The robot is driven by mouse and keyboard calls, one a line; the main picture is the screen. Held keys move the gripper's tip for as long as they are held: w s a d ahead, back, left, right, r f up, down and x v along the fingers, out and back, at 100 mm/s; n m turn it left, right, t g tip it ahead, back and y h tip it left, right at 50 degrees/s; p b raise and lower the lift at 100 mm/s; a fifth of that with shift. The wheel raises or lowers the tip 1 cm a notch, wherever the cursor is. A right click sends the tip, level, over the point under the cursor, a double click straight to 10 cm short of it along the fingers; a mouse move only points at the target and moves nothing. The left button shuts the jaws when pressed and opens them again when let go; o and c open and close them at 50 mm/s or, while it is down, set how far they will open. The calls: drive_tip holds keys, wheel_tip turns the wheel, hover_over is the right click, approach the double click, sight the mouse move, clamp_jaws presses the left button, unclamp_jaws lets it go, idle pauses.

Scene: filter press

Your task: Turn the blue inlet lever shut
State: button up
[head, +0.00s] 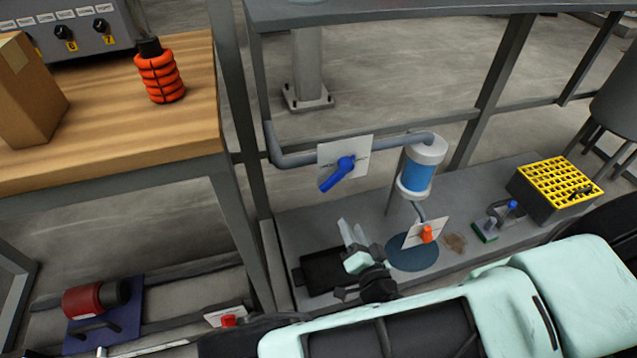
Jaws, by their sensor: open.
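The blue inlet lever (338,172) sits on a white plate (357,149) on the grey pipe at the middle of the head view. Its handle slants down to the left from its hub, at an angle to the pipe. The pipe runs right to a filter with a blue clear body (418,177) and pale caps. My gripper (352,236) is below the lever and apart from it. It is open and empty, with its pale fingers pointing up. My arm hides part of the lower shelf.
An orange lever (427,234) on a white plate is below the filter, above a dark blue round mat (412,256). A yellow-topped crate (558,184) stands at the right. A dark frame post (240,140) and a wooden bench (120,140) are left of the lever.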

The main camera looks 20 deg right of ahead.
sight(332, 185)
drive_tip(key=w+b, duration=0.1)
drive_tip(key=w, duration=1.6)
drive_tip(key=shift+w+b, duration=0.15)
drive_tip(key=shift+b, duration=0.25)
clamp_jaws()
